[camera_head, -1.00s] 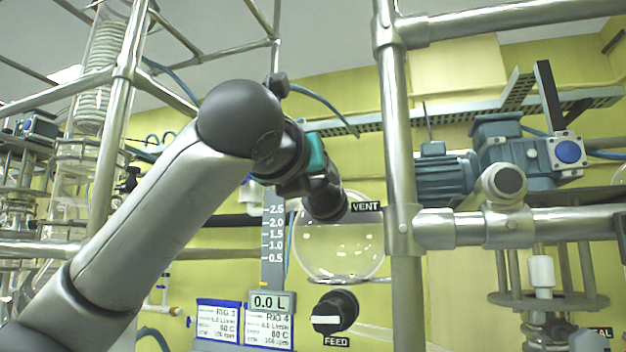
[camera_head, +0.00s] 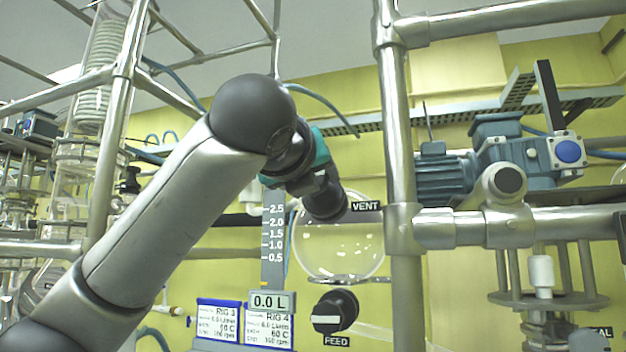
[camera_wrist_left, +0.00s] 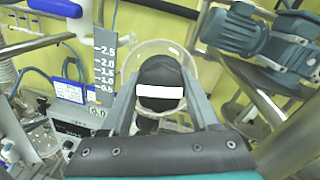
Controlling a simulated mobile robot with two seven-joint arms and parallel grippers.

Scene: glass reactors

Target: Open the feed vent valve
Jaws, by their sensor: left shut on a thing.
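The vent valve knob (camera_wrist_left: 160,80) is dark and round with a white bar, seen in the left wrist view. The bar lies crosswise in that picture, between the fingers. My left gripper (camera_wrist_left: 163,84) is shut on the knob, one finger on each side. The black FEED knob (camera_head: 335,311) with a level white bar is below, apart from the gripper. My right gripper is not in view.
A level scale (camera_head: 273,240) with a 0.0 L display (camera_head: 269,301) stands just left of the vessel. A steel upright (camera_head: 398,150) stands close on the right, with a blue motor (camera_head: 445,172) beyond. RIG cards (camera_head: 218,320) are below.

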